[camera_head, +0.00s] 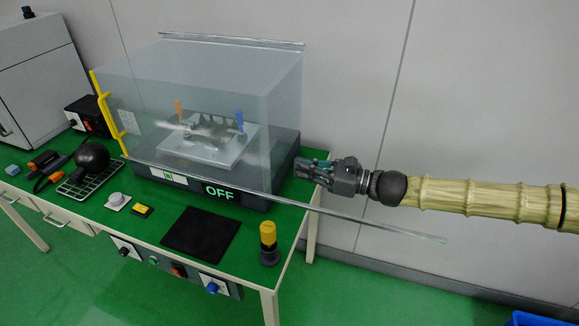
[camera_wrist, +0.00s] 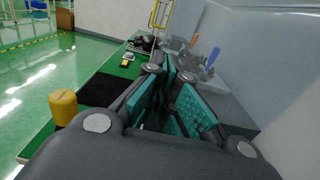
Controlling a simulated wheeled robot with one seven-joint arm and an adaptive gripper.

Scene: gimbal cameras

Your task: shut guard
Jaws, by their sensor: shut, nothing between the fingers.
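The guard (camera_head: 200,75) is a clear box-shaped cover over a dark machine base on the green bench. Its yellow handle (camera_head: 106,110) stands upright at the left front edge in the head view and also shows in the wrist view (camera_wrist: 161,14). I cannot tell how far the guard is open. A front rail (camera_head: 370,223) runs out to the right past the bench. My gripper (camera_head: 303,170) is shut and empty, pointing left just beside the guard's right end. In the wrist view its teal-padded fingers (camera_wrist: 170,78) lie in front of the machine.
The machine's display (camera_head: 219,192) reads OFF. A fixture with orange and blue levers (camera_head: 212,135) sits inside. A black mat (camera_head: 201,233), a yellow-topped knob (camera_head: 268,240) and several small items lie along the bench front. A wall (camera_head: 470,100) stands behind my arm.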

